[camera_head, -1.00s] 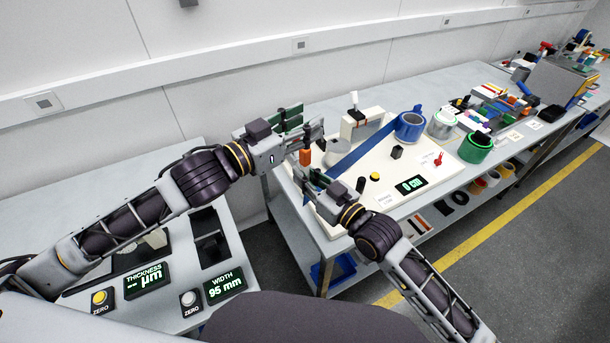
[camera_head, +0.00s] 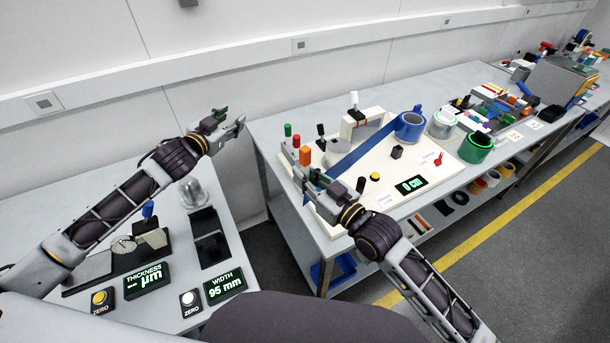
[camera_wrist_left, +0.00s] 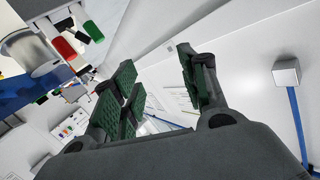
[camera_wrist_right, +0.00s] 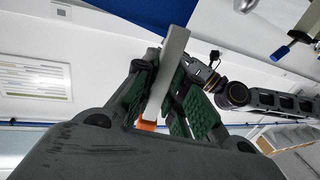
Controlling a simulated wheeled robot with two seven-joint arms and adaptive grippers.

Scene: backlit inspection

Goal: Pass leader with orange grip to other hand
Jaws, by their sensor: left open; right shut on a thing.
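The leader with the orange grip (camera_head: 305,155) is in my right gripper (camera_head: 311,180), with its orange part showing just above the fingers in the head view. In the right wrist view, the fingers are shut on its flat grey bar (camera_wrist_right: 169,70), and a bit of the orange grip (camera_wrist_right: 147,125) shows low between them. My left gripper (camera_head: 229,122) is open and empty, up and to the left, well apart from the leader. The left wrist view also shows its spread fingers (camera_wrist_left: 160,85) with nothing between them.
Leaders with a green grip (camera_head: 287,130) and a red grip (camera_head: 296,141) stand at the white board's left end. Blue tape (camera_head: 410,126) and green tape (camera_head: 475,147) sit further right. A gap separates this bench from the gauge table with the width display (camera_head: 224,286).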

